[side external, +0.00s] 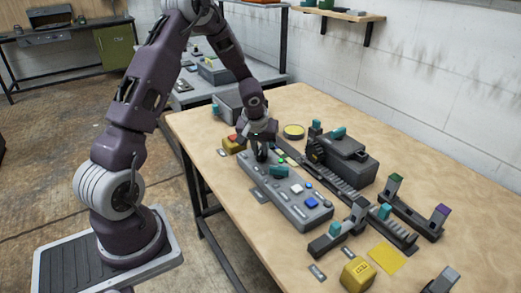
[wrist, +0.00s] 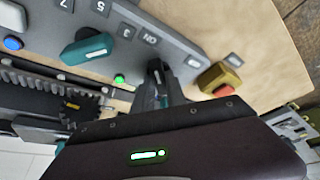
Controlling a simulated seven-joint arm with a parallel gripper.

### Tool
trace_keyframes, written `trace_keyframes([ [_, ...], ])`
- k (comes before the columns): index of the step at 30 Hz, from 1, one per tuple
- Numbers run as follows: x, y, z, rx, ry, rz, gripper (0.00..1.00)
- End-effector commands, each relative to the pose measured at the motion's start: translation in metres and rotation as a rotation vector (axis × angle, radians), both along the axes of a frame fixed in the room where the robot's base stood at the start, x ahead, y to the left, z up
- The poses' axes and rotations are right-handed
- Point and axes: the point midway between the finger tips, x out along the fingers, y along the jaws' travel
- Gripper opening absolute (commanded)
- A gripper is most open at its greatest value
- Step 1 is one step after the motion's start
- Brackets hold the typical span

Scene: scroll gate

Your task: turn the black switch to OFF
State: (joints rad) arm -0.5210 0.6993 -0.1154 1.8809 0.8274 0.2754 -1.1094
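The grey control panel (side external: 290,205) lies on the wooden table. My gripper (side external: 262,153) is down at the panel's far left end, pointing at its surface. In the wrist view a dark upright piece (wrist: 157,78) stands between the ON label (wrist: 150,40) and another small label (wrist: 193,62). I cannot tell how much of it is my finger and how much is the black switch. The switch is not clearly visible in the side view, where my gripper covers that spot. Whether my fingers are open or shut on it does not show.
A teal knob (wrist: 88,50) and a lit green lamp (wrist: 120,79) sit beside my gripper. White (side external: 297,188) and blue (side external: 311,203) buttons are farther along the panel. A yellow box with a red button (side external: 232,143) stands close by. Dark rail fixtures (side external: 335,182) lie behind the panel.

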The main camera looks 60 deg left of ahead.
Motion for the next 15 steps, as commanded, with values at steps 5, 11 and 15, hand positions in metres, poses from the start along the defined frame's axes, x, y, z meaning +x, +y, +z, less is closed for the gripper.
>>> trace_keyframes([
  [5, -0.0002, 0.0000, 0.0001, 0.000, 0.000, 0.000, 0.00],
  [11, -0.0004, 0.0001, 0.0002, 0.000, 0.001, -0.012, 0.00],
  [15, -0.0010, 0.0008, 0.0003, -0.001, 0.001, -0.052, 0.00],
])
